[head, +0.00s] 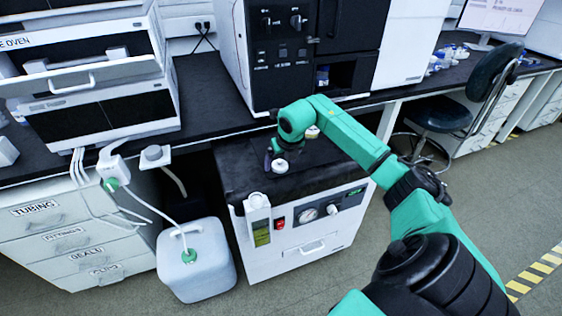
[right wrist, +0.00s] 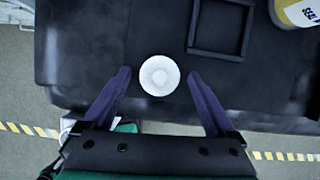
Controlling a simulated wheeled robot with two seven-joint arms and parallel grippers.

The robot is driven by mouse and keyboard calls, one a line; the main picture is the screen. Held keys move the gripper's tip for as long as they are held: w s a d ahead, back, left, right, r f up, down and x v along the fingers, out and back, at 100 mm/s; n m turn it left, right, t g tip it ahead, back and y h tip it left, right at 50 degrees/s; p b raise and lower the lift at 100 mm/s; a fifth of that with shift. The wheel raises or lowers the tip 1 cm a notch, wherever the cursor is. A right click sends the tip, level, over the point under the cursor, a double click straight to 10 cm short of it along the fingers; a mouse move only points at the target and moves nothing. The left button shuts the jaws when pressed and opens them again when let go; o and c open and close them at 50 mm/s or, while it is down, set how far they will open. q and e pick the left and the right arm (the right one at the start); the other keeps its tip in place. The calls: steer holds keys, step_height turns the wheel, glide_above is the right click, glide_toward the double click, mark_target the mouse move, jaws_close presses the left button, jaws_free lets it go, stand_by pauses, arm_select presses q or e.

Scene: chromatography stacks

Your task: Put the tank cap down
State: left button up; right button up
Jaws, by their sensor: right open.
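A round white cap (head: 280,166) lies on the black top (head: 235,160) of the low white cabinet. In the right wrist view the cap (right wrist: 159,76) sits between the two purple fingers, with a gap on each side. My right gripper (head: 275,157) is open, low over the cabinet top, and holds nothing. A white tank (head: 196,270) stands on the floor left of the cabinet. A green fitting with a tube is at its top opening. My left gripper is not in view.
A square black frame (right wrist: 221,25) lies beyond the cap, and a yellow-and-white bottle (right wrist: 303,12) stands to its right. The bench (head: 205,85) carries a tall black instrument (head: 290,50) behind. A blue chair (head: 470,100) stands at the right.

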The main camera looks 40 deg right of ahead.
steer(key=v, duration=1.2)
steer(key=shift+r, duration=0.15)
